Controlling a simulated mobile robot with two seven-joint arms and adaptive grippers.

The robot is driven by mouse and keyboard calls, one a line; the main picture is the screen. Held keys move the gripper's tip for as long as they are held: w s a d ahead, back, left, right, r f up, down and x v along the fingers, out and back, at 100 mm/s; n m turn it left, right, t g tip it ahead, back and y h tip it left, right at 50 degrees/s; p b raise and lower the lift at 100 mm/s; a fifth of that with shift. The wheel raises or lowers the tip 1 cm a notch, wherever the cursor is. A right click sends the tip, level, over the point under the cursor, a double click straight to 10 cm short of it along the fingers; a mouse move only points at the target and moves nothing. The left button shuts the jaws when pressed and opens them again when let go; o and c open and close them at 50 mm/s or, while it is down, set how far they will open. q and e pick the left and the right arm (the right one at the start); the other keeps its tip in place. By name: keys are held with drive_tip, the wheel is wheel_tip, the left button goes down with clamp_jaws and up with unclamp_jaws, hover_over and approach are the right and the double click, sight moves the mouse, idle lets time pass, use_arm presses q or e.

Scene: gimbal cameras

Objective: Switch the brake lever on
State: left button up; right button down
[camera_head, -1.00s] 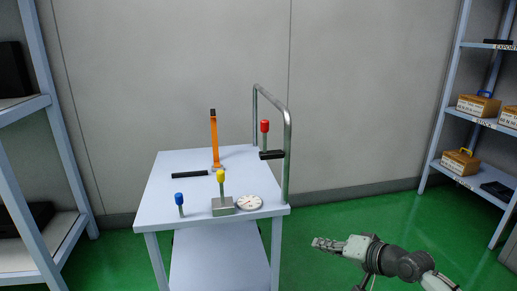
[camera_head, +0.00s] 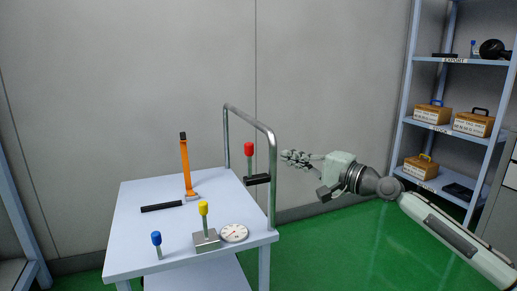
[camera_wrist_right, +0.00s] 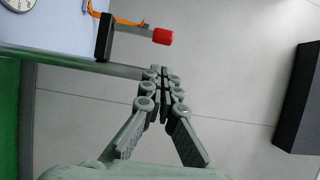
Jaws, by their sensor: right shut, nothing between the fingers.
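A red-knobbed lever (camera_head: 249,149) stands upright on a black mount (camera_head: 257,180) at the cart's metal rail (camera_head: 272,160). It lies sideways at the top of the right wrist view (camera_wrist_right: 162,37). A yellow-knobbed lever (camera_head: 204,209) on a grey block and a blue-knobbed lever (camera_head: 156,239) stand upright on the cart top (camera_head: 135,225). An orange lever-like piece (camera_head: 187,165) with a black end stands at the back. I cannot tell which is the brake lever. My right gripper (camera_head: 286,157) is shut and empty, right of the red lever and apart from it. My left gripper is out of view.
A round white dial (camera_head: 234,233) and a black bar (camera_head: 161,207) lie on the cart top. The rail stands along the cart's right edge. Shelves with boxes (camera_head: 430,115) stand at the right. The green floor right of the cart is clear.

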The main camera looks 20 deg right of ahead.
sight(249, 160)
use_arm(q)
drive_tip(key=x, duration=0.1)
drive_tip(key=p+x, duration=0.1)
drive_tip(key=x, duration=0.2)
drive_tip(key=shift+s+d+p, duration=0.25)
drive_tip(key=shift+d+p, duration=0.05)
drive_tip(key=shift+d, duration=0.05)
use_arm(e)
drive_tip(key=x, duration=1)
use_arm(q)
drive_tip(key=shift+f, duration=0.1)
